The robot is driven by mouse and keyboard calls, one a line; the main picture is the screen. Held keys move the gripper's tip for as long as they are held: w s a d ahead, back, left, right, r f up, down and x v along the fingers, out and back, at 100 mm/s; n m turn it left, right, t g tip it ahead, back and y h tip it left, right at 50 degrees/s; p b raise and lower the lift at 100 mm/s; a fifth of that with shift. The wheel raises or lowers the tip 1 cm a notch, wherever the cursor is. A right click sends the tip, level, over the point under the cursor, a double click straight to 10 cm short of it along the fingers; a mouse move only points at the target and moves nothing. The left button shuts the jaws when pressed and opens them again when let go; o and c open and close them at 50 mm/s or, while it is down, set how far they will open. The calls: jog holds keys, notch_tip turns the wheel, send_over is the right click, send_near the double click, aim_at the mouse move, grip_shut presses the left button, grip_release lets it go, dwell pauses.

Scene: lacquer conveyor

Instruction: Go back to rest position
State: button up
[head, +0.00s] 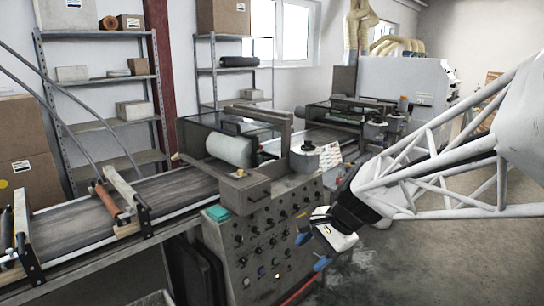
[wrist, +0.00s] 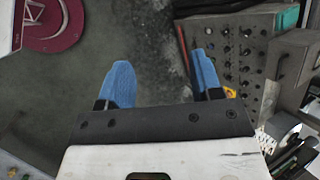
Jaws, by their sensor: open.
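My gripper (head: 312,252) hangs at the end of my white lattice arm, to the right of the control panel in the head view. Its two blue fingers are apart, with nothing between them. In the wrist view my gripper (wrist: 164,80) shows both blue fingers spread over the grey floor, and the gap between them is empty.
The control panel (head: 262,245) with knobs stands just left of my gripper. The conveyor belt (head: 75,220) runs at left, with shelves (head: 110,78) behind it. A dark red round-ended object (wrist: 50,22) lies at the wrist view's upper left. Open floor (head: 420,265) is at right.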

jog(key=s+d+n+h, duration=0.3)
jog(key=s+d+n, duration=0.1)
jog(key=s, duration=0.5)
jog(key=s+d+r+n+t+h, duration=0.1)
jog(key=s+d+n+h, duration=0.2)
jog(key=s, duration=0.7)
jog(key=d+n, duration=0.2)
jog(key=shift+d+n+t, duration=0.2)
jog(key=shift+n+t, duration=0.1)
jog(key=shift+n, duration=0.1)
jog(key=shift+w, duration=0.2)
dwell(1.5)
